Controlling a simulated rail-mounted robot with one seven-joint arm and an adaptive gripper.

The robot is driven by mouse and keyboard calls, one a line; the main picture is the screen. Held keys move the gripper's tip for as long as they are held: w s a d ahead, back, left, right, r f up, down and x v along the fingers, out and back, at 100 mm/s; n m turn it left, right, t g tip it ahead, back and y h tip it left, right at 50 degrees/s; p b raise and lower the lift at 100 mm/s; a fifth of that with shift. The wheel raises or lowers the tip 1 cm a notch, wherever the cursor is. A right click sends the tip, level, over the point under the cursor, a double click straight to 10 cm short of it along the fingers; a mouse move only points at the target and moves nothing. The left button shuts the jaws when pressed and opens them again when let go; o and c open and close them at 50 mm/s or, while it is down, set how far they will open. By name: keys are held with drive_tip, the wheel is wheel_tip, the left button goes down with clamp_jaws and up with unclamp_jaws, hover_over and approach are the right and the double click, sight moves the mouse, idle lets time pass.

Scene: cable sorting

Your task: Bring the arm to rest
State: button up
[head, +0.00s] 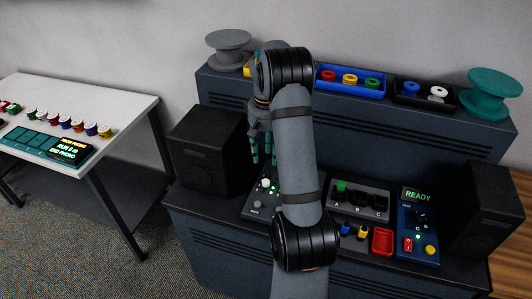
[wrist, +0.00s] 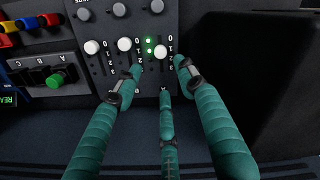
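My gripper (head: 262,150) hangs above the left part of the dark console, beside the left black speaker; my arm hides part of it in the head view. Below the fingers lies a slider panel (wrist: 105,25) with white knobs and two lit green lights. One white knob (wrist: 161,51) shows between the fingertips; I cannot tell whether any finger touches it. In the head view the slider panel (head: 257,207) is partly hidden behind my arm.
A left speaker (head: 206,150) and a right speaker (head: 484,207) flank the console. An A-B-C switch box (head: 360,198), a red tray (head: 382,241) and a blue READY panel (head: 418,222) sit right of my arm. Spools and bins line the shelf. A white table (head: 75,95) stands left.

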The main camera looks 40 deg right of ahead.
sight(265, 182)
idle(0.4)
wheel_tip(265, 182, down, 12)
drive_tip(key=shift+f, duration=0.1)
drive_tip(key=shift+s+a, duration=0.15)
drive_tip(key=shift+a, duration=0.15)
idle(0.3)
